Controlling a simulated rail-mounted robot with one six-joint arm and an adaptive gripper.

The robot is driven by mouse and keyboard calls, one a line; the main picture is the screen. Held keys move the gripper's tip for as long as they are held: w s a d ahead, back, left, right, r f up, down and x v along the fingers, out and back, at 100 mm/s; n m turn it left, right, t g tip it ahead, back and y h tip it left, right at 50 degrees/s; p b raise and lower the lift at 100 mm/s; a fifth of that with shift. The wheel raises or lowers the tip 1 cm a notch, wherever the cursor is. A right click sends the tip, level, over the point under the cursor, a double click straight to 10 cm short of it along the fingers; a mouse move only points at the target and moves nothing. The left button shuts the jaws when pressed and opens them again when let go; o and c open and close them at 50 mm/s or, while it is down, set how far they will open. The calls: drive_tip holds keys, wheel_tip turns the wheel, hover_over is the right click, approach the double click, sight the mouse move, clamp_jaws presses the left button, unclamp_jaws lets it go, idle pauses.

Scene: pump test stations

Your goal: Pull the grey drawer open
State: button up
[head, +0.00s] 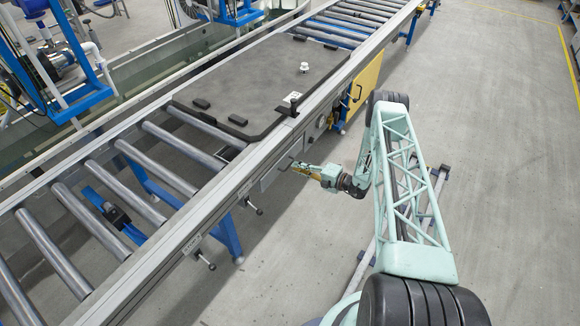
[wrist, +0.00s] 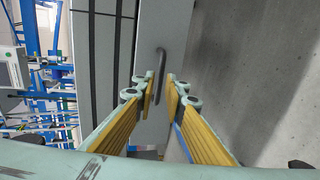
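The grey drawer (head: 268,181) sits under the near rail of the roller conveyor in the head view, its front partly hidden by my gripper. In the wrist view its light grey front (wrist: 172,22) carries a dark bar handle (wrist: 161,62). My gripper (head: 296,167) is close in front of the drawer. In the wrist view my gripper (wrist: 162,78) is open, with its two yellow-padded fingers on either side of the handle's lower part. I see a gap between the fingertips and no clear grip on the handle. The drawer looks shut.
A dark plate (head: 255,85) with small fittings lies on the conveyor rollers (head: 181,142) above. A yellow panel (head: 364,84) stands open or hangs beside the conveyor farther back. The floor (head: 510,150) to the right is clear.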

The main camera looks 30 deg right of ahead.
sight(290, 165)
drive_tip(key=shift+x, duration=2.5)
clamp_jaws()
drive_tip(key=shift+s, duration=0.1)
